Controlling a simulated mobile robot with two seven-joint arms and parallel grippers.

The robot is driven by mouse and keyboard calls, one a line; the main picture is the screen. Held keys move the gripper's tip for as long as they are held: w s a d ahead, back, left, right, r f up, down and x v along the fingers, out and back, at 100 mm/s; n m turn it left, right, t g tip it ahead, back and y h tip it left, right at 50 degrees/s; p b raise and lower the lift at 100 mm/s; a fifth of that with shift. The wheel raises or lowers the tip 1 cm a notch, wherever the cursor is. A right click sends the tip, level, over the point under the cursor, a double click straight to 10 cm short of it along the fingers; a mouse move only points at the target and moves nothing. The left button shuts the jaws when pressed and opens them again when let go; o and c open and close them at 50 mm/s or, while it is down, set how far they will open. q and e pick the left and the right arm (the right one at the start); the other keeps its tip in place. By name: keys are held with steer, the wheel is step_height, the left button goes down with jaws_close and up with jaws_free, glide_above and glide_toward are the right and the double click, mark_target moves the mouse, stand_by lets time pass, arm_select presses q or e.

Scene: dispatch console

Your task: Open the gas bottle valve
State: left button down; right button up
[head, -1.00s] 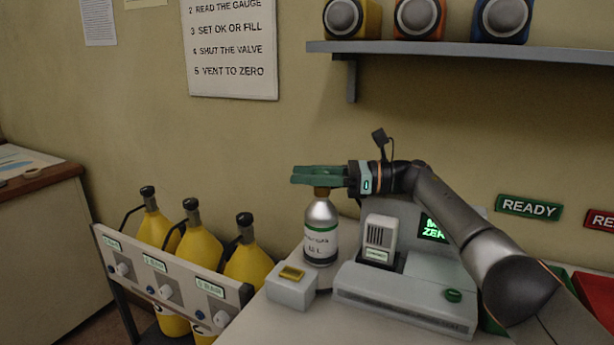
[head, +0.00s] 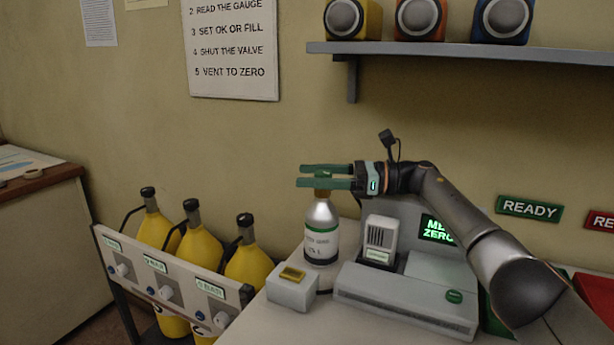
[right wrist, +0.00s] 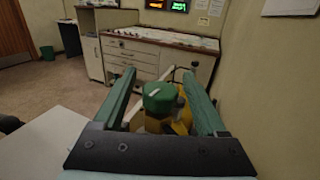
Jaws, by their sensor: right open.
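The gas bottle (head: 321,238) is silver with a white label and a green band, and stands upright on the bench. Its brass neck and green valve knob are at the top, partly hidden by my fingers in the head view. In the right wrist view the green knob (right wrist: 160,97) has a white mark and lies between my two fingers, with visible gaps on both sides. My right gripper (head: 312,176) is open at the height of the knob, its green fingers lying level on either side of it. My left gripper is not in view.
A grey unit with a lit green display (head: 437,230) stands right of the bottle, under my right arm. A small box with a yellow top (head: 292,285) sits in front. Yellow cylinders (head: 200,250) stand in a rack at left. A shelf (head: 460,52) is above.

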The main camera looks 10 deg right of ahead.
steer(key=v, duration=1.1)
steer(key=shift+d, duration=0.2)
